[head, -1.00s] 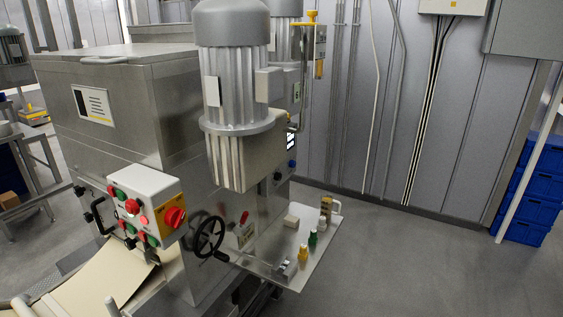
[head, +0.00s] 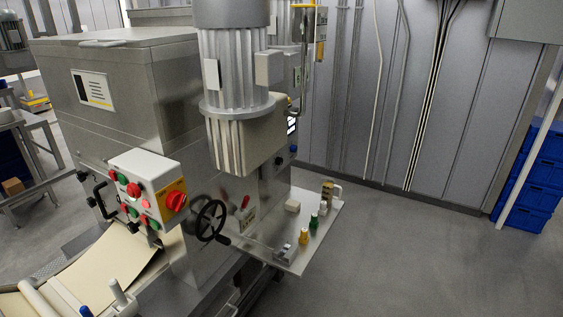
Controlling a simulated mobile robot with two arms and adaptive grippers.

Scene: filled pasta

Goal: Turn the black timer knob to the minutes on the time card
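A small dark knob (head: 278,160) shows on the side face of the steel machine (head: 150,95), below the motor; it may be the timer knob, but its marks are too small to read. A blue knob (head: 293,149) sits to its right. A small lit panel (head: 291,125) is above them, partly hidden by the motor. I cannot pick out a time card for certain. Neither of my grippers is in view.
A grey motor (head: 236,75) stands in front of the machine's side. A control box (head: 147,190) with a red rotary switch and a black handwheel (head: 211,221) stick out. A steel shelf (head: 318,238) holds small coloured items. Open floor (head: 420,250) lies right.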

